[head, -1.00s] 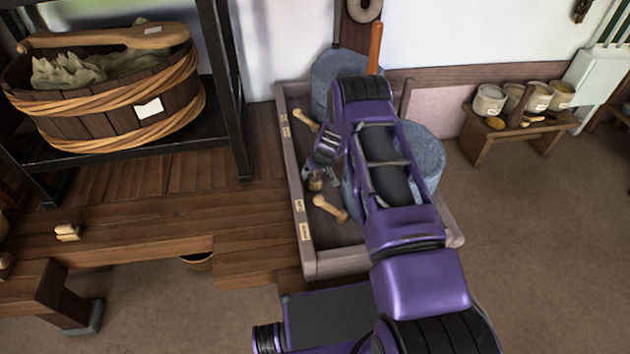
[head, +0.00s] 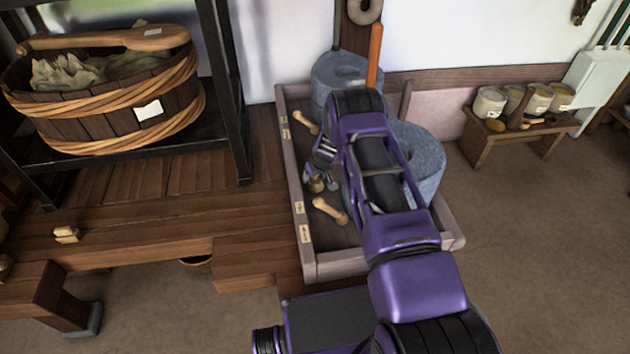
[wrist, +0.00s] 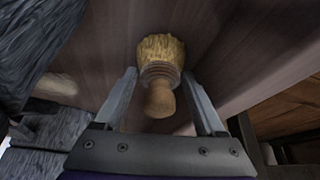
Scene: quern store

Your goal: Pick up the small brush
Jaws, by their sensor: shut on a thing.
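The small brush (wrist: 160,72) has pale yellow bristles, a ringed collar and a rounded wooden handle. In the wrist view it lies between the two fingers of my gripper (wrist: 160,85), bristles pointing away from the palm. My gripper is shut on it. In the head view the brush (head: 317,186) is a small tan shape at the tips of my gripper (head: 318,178), inside the left part of the wooden tray (head: 295,190). I cannot tell whether the brush touches the tray floor.
Grey stone querns stand in the tray, one at the back (head: 335,72) and one at the right (head: 425,165), partly behind my arm. Two wooden pestle-like pieces lie near the brush, one behind (head: 306,122) and one in front (head: 330,211). An orange upright handle (head: 375,55) rises behind.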

